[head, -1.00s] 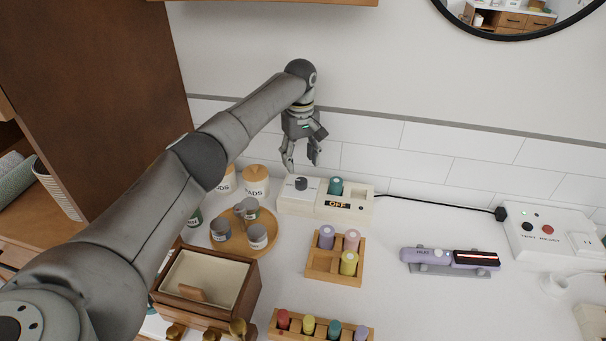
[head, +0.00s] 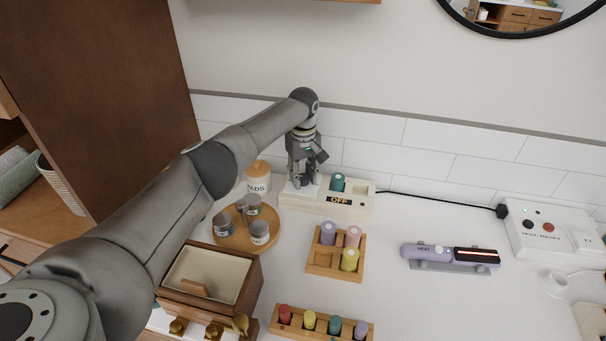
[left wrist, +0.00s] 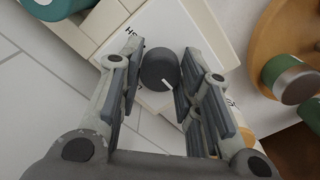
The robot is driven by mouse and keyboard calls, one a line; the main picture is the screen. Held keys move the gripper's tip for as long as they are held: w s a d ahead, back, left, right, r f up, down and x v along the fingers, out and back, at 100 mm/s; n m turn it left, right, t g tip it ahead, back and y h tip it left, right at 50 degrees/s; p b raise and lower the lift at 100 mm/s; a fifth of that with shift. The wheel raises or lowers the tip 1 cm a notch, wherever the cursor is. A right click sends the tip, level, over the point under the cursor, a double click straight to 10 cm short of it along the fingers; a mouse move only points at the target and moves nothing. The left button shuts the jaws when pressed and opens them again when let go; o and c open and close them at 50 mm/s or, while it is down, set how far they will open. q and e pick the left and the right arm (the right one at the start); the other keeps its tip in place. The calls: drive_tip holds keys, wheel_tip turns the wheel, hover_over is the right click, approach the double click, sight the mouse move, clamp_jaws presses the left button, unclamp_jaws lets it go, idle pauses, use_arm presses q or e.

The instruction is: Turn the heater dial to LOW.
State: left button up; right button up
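The heater (head: 322,209) is a cream box at the back of the counter, against the tiled wall. Its display (head: 339,199) reads OFF, and a teal-topped pot (head: 337,182) sits in it. My left gripper (head: 307,184) is lowered over the heater's left end and hides the dial in the head view. In the left wrist view the dark grey dial (left wrist: 158,67) stands between the two fingers of my left gripper (left wrist: 160,80), which are open around it. Its white mark points to the lower right of that picture. The lettering around it is partly hidden. My right gripper is not in view.
A round wooden tray (head: 232,241) with small jars and a labelled canister (head: 257,177) stand left of the heater. A wooden rack (head: 321,264) of coloured bottles is in front. A purple heated tool (head: 428,253) lies to the right. A black cable (head: 440,199) runs along the wall.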

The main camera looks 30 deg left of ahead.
use_arm(q)
drive_tip(key=c, duration=0.4)
drive_tip(key=shift+m, duration=0.3)
drive_tip(key=m+p, duration=0.1)
drive_tip(key=m, duration=0.1)
drive_tip(key=shift+m, duration=0.4)
drive_tip(key=m, duration=0.4)
drive_tip(key=shift+m+p, duration=0.3)
drive_tip(key=m, duration=0.5)
drive_tip(key=shift+c, duration=0.2)
drive_tip(key=shift+w+m, duration=0.1)
drive_tip(key=shift+m, duration=2.3)
drive_tip(key=shift+r, duration=0.1)
